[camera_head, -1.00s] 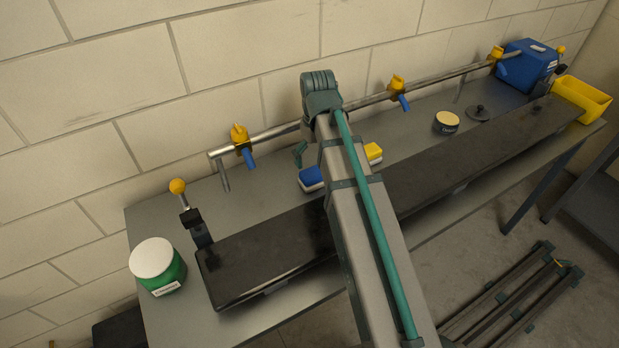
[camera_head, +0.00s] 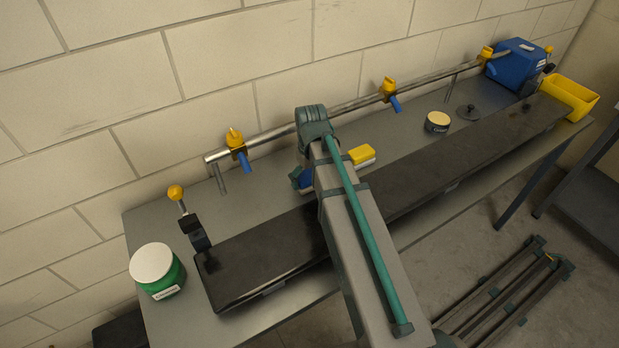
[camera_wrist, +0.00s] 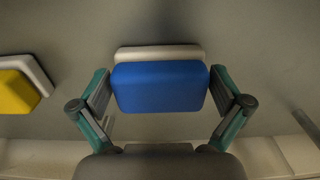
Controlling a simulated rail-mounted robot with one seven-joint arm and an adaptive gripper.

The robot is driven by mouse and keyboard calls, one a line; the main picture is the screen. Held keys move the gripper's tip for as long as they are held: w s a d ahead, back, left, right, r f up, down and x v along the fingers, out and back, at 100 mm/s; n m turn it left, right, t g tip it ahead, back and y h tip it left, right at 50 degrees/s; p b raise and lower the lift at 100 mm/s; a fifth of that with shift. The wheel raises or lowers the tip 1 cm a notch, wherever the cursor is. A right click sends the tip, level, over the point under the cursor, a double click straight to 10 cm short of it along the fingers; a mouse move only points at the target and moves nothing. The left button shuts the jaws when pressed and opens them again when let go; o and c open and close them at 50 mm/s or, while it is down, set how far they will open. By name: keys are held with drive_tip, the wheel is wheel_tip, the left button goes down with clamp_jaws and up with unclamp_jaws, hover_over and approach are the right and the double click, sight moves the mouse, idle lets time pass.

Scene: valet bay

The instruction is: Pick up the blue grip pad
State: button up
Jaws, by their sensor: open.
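The blue grip pad (camera_wrist: 160,87) is a rounded blue block with a pale base, lying on the grey bench top. In the wrist view it sits between the fingers of my gripper (camera_wrist: 160,95). My gripper is open, with one finger on each side of the pad and a narrow gap at each side. My gripper (camera_head: 300,178) is mostly hidden there behind my arm.
A yellow pad (camera_head: 362,155) with a pale base lies just right of the blue one. A long black belt (camera_head: 430,178) runs along the front. A metal rail (camera_head: 350,106) with yellow-and-blue clamps runs behind. A green tub (camera_head: 157,270) stands at the left end.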

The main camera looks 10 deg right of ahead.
drive_tip(key=shift+c, duration=0.3)
drive_tip(key=c, duration=0.8)
drive_tip(key=shift+r, duration=0.1)
drive_tip(key=shift+r, duration=0.9)
drive_tip(key=s+d+r+b, duration=0.1)
drive_tip(key=s+d+r, duration=0.1)
drive_tip(key=s+r, duration=0.1)
drive_tip(key=s+d+r+b, duration=0.1)
drive_tip(key=s+d+r, duration=0.2)
drive_tip(key=s+r, duration=0.1)
drive_tip(key=s+d+r+b, duration=0.2)
drive_tip(key=s+r, duration=0.2)
drive_tip(key=shift+s+d, duration=0.3)
drive_tip(key=shift+d, duration=0.1)
